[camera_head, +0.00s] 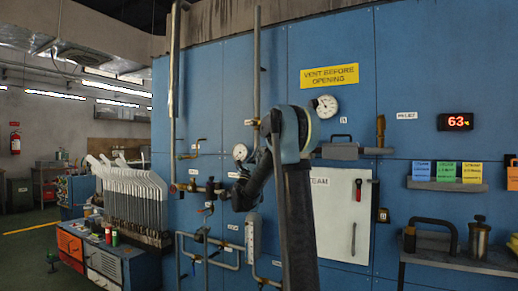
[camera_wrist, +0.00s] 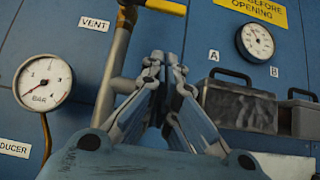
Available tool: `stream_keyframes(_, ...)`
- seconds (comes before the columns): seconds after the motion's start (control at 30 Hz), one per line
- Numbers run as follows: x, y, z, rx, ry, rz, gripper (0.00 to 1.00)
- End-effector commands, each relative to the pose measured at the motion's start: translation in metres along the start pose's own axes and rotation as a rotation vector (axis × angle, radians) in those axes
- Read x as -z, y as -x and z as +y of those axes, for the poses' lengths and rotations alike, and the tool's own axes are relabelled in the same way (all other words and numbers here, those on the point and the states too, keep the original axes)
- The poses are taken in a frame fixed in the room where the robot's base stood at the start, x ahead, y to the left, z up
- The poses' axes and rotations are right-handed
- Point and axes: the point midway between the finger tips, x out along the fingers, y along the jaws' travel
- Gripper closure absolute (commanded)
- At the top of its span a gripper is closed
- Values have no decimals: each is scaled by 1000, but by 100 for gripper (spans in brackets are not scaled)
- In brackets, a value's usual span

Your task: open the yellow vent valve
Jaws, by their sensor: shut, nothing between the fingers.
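The yellow vent valve handle (camera_wrist: 165,7) shows at the top edge of the wrist view, beside a label (camera_wrist: 94,23) reading VENT. It sticks out to the right from the top of a pipe (camera_wrist: 117,70), roughly crosswise to it, and is partly cut off by the frame. My gripper (camera_wrist: 165,62) is shut and empty, with its fingertips below the handle and apart from it in the picture. In the head view the VENT label (camera_head: 251,122) shows next to the upright pipe, but my arm hides the handle and my fingers.
A pressure gauge (camera_wrist: 44,82) is left of the pipe; another gauge (camera_wrist: 257,41) is at upper right. Metal boxes (camera_wrist: 240,104) marked A and B sit on the right. A yellow sign (camera_head: 329,76) reads VENT BEFORE OPENING. A white panel (camera_head: 342,213) is below.

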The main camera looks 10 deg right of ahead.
Motion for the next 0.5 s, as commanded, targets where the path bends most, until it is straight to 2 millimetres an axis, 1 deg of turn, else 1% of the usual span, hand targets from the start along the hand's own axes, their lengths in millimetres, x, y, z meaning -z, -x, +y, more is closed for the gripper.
stream_keyframes(0.5,0,-88,-1,1,2,0,100)
